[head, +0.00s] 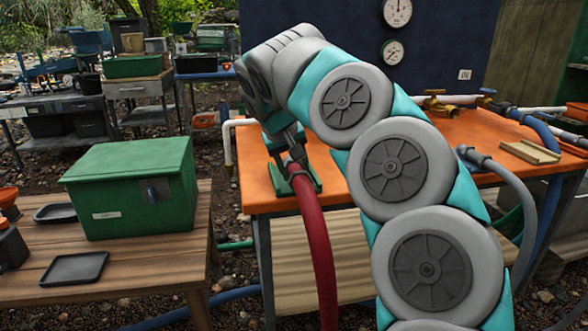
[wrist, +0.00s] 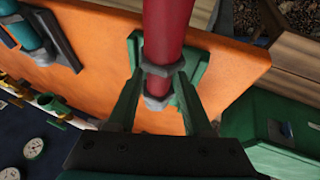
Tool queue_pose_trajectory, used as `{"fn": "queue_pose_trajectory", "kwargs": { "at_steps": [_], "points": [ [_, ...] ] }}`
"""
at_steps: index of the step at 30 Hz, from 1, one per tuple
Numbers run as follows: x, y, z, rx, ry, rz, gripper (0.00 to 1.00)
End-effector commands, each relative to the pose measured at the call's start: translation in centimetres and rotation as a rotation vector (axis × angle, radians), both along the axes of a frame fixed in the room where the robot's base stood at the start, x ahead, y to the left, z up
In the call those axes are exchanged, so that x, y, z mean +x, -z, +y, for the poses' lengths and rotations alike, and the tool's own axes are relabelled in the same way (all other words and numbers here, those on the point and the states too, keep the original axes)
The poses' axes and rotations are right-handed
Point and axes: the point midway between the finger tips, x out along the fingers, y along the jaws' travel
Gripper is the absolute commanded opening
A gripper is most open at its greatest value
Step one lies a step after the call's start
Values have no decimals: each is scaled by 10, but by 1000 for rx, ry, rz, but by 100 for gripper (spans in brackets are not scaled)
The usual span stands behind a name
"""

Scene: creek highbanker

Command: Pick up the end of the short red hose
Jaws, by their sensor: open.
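The short red hose (head: 317,240) hangs over the front edge of the orange table. Its end, with a grey hex fitting (wrist: 158,72), sits in a green cradle (wrist: 203,68) on the tabletop; the cradle (head: 312,182) also shows in the head view. My gripper (wrist: 156,92) is open, with one finger on each side of the fitting at the hose end. In the head view my gripper (head: 290,143) reaches down over the hose end, and my arm hides part of the table. I cannot tell whether the fingers touch the fitting.
The orange table (head: 262,202) also carries brass valves (head: 436,103) and a grey hose (head: 512,185) on the right. A dark panel with gauges (head: 397,12) stands behind. A green box (head: 130,190) and black trays (head: 74,268) sit on a wooden table (head: 150,262) at left.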

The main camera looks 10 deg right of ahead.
Motion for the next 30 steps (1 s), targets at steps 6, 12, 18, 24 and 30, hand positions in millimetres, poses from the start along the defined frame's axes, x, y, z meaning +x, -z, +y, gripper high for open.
{"fn": "queue_pose_trajectory", "kwargs": {
  "at_steps": [6, 12, 18, 24, 30],
  "points": [
    [6, 16, -5, -1, -1, 3, 50],
    [6, 16, -5, 0, 0, 2, 50],
    [6, 16, -5, 0, 0, 2, 28],
    [6, 16, -5, 0, 0, 2, 5],
    [6, 16, -5, 1, -1, 2, 0]
  ]
}}
